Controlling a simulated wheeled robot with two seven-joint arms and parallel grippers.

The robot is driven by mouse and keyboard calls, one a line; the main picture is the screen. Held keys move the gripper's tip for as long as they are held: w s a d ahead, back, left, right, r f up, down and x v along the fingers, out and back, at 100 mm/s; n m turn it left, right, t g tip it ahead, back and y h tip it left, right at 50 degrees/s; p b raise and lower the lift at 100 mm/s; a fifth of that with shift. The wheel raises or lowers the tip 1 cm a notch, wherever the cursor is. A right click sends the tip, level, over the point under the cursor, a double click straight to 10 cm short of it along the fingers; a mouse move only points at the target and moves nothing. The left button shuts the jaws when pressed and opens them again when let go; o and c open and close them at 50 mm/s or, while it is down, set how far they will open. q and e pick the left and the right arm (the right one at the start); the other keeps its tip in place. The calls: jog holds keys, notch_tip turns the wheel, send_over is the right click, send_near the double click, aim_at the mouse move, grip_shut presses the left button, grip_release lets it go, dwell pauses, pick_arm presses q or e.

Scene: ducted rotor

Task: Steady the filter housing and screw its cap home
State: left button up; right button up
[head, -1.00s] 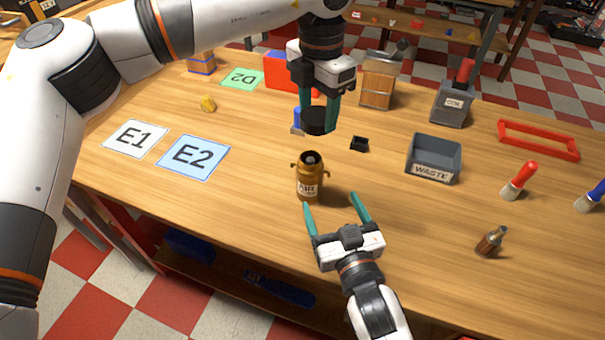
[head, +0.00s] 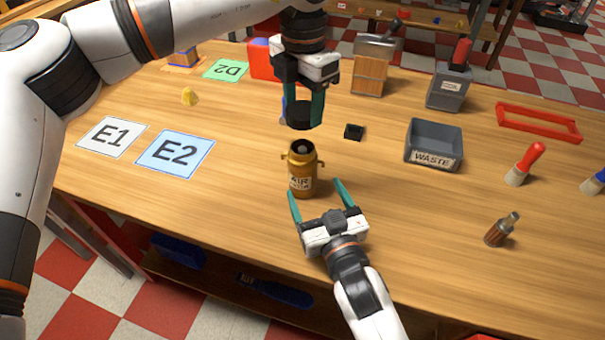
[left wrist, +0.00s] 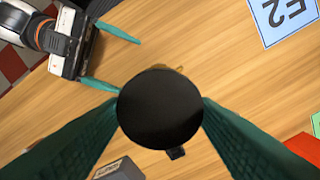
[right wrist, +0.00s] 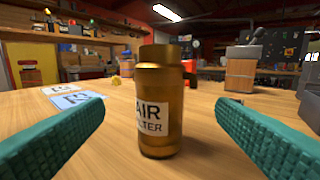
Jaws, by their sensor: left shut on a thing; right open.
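The filter housing (head: 301,172) is a brass-coloured cylinder with small side lugs and an AIR FILTER label. It stands upright on the table and its top is open. It also shows in the right wrist view (right wrist: 160,100), between the open fingers and ahead of them. My left gripper (head: 304,112) is shut on the black round cap (head: 301,117) and holds it above the housing. In the left wrist view the cap (left wrist: 160,108) hides most of the housing. My right gripper (head: 317,192) is open, low over the table, its fingertips near the housing's front without visible contact.
A grey WASTE bin (head: 434,145) stands to the right, with a small black block (head: 354,132) nearer the middle. A brown bottle-like item (head: 502,230) and a red-handled brush (head: 525,164) lie farther right. Cards E1 (head: 111,137) and E2 (head: 175,153) lie left.

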aim_at(300, 159)
jog(key=x, duration=1)
jog(key=shift+w+a, duration=0.1)
jog(key=shift+w, duration=0.1)
jog(key=c, duration=1.5)
pick_arm(q)
jog(key=shift+f, duration=2.45)
